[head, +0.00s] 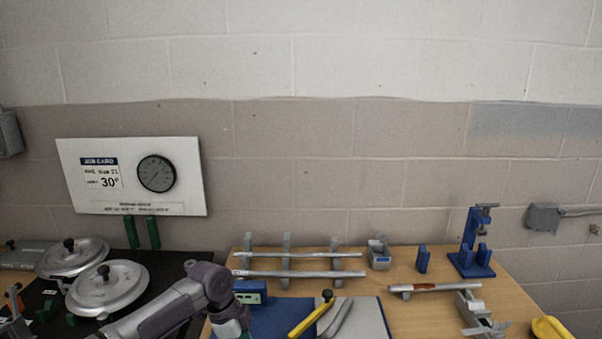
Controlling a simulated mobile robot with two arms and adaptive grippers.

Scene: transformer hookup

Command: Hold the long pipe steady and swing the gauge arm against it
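Two long silvery pipes lie side by side across the grey rack posts at the back of the wooden bench: a rear pipe (305,254) and a front pipe (310,274). A shorter pipe (440,287) rests on grey supports to the right. A yellow bar (308,320) with a black knob (327,294) lies over a blue and grey board at the bottom middle; it may be the gauge arm, but I cannot be sure. A curved grey bar lies beside it. My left arm reaches in at bottom left, its wrist bent downward; its fingers are not visible. My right gripper does not show.
A blue clamp stand (472,258), a small grey bin (379,258) and a blue block (422,259) stand at the back right. Round metal lids (108,286) lie on the dark left bench. A job card (130,176) reading 30° with a dial hangs on the wall.

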